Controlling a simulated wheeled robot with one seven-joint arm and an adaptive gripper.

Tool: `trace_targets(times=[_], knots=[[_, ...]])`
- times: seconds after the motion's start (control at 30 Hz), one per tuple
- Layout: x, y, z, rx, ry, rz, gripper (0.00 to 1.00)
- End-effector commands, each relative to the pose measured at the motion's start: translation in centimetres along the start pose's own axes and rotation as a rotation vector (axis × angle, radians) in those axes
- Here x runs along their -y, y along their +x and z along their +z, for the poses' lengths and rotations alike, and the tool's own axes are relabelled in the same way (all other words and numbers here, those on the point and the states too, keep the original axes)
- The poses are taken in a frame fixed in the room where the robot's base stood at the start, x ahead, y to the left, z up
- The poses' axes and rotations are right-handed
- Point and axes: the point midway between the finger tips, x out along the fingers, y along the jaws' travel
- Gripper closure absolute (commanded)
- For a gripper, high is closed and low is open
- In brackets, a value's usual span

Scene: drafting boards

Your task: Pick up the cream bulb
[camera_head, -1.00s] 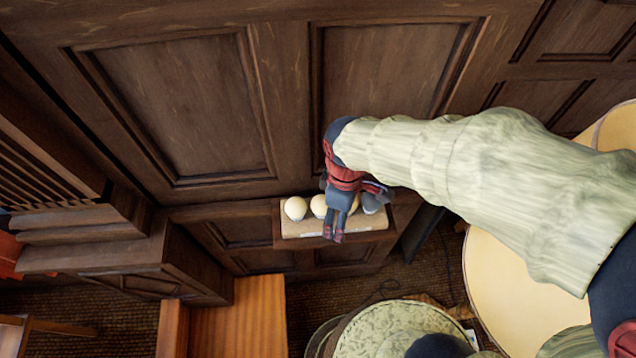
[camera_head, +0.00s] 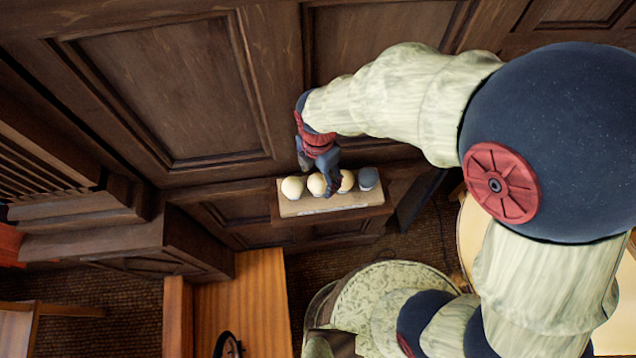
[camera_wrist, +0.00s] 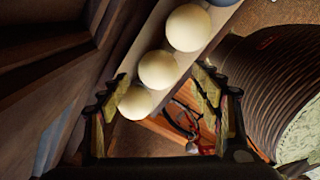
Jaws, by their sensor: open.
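Three pale, cream-toned bulbs stand in a row on a narrow beige board: a left one (camera_head: 292,187), a middle one (camera_head: 316,185) and a right one (camera_head: 347,180). Their shades are too close to tell which alone is the cream bulb. My gripper (camera_head: 328,178) is open over the row, around the middle bulb, partly covering it and the right one. In the wrist view, the left bulb (camera_wrist: 136,104) and middle bulb (camera_wrist: 158,70) show between the spread fingers. The right bulb (camera_wrist: 188,27) lies beyond the fingertips. I see no clear contact.
A grey-blue bulb (camera_head: 368,178) stands at the row's right end. The beige board (camera_head: 330,203) sits on a small wooden ledge against dark wall panelling (camera_head: 165,100). An orange-brown wooden surface (camera_head: 245,300) is below left. A patterned round seat (camera_head: 375,290) is below right.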

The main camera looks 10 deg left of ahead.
Motion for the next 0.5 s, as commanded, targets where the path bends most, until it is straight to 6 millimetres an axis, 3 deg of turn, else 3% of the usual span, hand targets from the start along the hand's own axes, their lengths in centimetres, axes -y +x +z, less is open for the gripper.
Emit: trace_targets(times=[0.3, 0.5], knots=[[-0.3, 4.0, 0.0, -0.001, 0.001, -0.003, 0.36], [-0.3, 5.0, 0.0, 0.0, 0.002, 0.0, 0.36]])
